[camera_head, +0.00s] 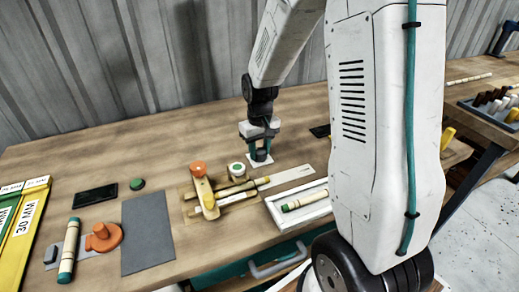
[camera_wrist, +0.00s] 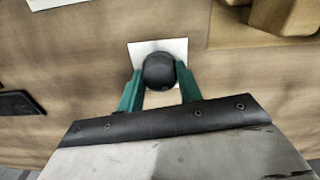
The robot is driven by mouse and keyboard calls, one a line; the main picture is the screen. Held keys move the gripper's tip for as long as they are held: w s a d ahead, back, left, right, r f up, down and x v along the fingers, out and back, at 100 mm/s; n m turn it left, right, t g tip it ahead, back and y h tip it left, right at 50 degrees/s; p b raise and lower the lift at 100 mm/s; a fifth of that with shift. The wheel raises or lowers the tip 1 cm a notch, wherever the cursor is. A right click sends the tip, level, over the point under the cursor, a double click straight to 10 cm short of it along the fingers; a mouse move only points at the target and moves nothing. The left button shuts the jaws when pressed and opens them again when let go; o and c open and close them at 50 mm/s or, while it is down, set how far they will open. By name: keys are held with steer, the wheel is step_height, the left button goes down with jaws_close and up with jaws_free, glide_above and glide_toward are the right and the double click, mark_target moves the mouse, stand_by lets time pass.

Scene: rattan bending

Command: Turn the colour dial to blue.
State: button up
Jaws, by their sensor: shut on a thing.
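The dial shows as a dark round knob (camera_wrist: 159,70) on a white square plate (camera_wrist: 143,50) on the bench. In the head view the plate (camera_head: 251,164) lies at the back middle of the bench. My gripper (camera_wrist: 160,78), with teal fingers, is shut on the knob, one finger on each side. In the head view my gripper (camera_head: 260,153) reaches down onto it from above. I can make out no colour marks or pointer on the dial, so I cannot tell which colour it is set to.
A wooden jig with an orange knob (camera_head: 198,168) and a green-topped white button (camera_head: 237,170) stand left of the dial. A grey mat (camera_head: 147,233) and an orange clamp (camera_head: 104,238) lie farther left.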

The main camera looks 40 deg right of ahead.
mark_target(259, 151)
steer(key=n, duration=0.3)
steer(key=shift+n, duration=2.2)
steer(key=o, duration=1)
step_height(259, 151, up, 8)
steer(key=shift+f, duration=0.1)
